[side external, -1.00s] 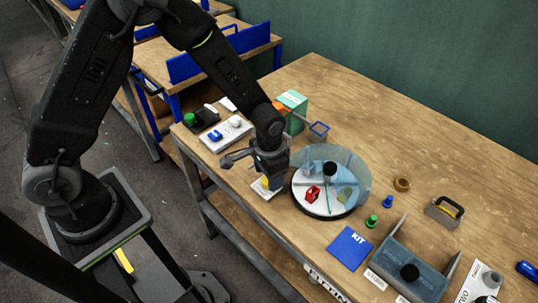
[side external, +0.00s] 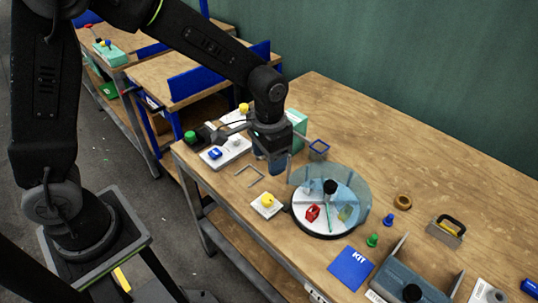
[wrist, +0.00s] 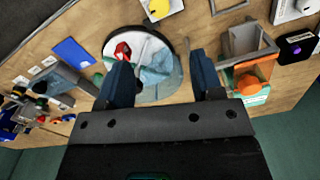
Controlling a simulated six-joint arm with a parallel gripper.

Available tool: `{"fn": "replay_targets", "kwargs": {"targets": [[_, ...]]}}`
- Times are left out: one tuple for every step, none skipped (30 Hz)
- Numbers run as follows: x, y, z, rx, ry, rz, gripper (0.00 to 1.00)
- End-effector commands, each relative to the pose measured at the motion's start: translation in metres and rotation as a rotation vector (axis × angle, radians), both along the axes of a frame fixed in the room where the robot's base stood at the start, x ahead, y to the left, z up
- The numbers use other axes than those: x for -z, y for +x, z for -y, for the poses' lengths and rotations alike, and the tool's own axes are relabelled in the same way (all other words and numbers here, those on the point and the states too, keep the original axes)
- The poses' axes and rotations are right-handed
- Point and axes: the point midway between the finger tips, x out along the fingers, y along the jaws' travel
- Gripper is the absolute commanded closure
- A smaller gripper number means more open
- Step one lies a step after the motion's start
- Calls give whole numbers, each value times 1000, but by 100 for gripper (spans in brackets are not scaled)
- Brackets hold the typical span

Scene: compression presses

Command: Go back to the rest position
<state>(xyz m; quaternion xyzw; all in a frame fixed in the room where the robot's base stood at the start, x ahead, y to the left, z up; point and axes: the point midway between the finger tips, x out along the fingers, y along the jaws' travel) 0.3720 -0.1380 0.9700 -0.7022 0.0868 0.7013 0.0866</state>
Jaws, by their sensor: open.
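My gripper (side external: 269,160) hangs above the left part of the workbench (side external: 420,190), behind and left of the round turntable. It is open and empty, and in the wrist view (wrist: 160,78) its two blue fingers are apart with nothing between them. The turntable (side external: 298,222) has clear blue walls and holds a red piece (side external: 313,213), a black knob and several small items. It also shows beyond the fingers in the wrist view (wrist: 160,92). A white base with a yellow knob (side external: 267,201) stands left of the turntable, apart from my gripper.
White panels (side external: 224,153) and a metal frame (side external: 249,175) lie left. A blue KIT card (side external: 351,268), pegs and a press (side external: 412,285) are at front right. The back right bench is clear.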

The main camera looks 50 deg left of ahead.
Motion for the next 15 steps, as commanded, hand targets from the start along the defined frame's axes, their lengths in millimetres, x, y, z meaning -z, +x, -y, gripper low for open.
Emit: {"fn": "replay_targets", "kwargs": {"targets": [[0,0,0,0,0,0,40],[0,0,0,0,0,1,40],[-2,0,-1,-2,-1,4,40],[-4,-1,-2,-4,-2,8,40],[-8,-2,-3,-6,-3,14,40],[-15,-4,-6,-12,-5,25,40],[-21,-7,-8,-18,-8,37,40],[-29,-10,-12,-25,-11,50,40],[-41,-14,-16,-35,-16,72,40],[-50,-19,-20,-44,-19,89,40],[-60,-25,-25,-53,-23,109,40],[-72,-32,-31,-67,-28,135,40],[-81,-39,-35,-76,-31,154,40],[-89,-46,-39,-86,-34,173,40],[-99,-55,-45,-99,-37,198,40]]}}
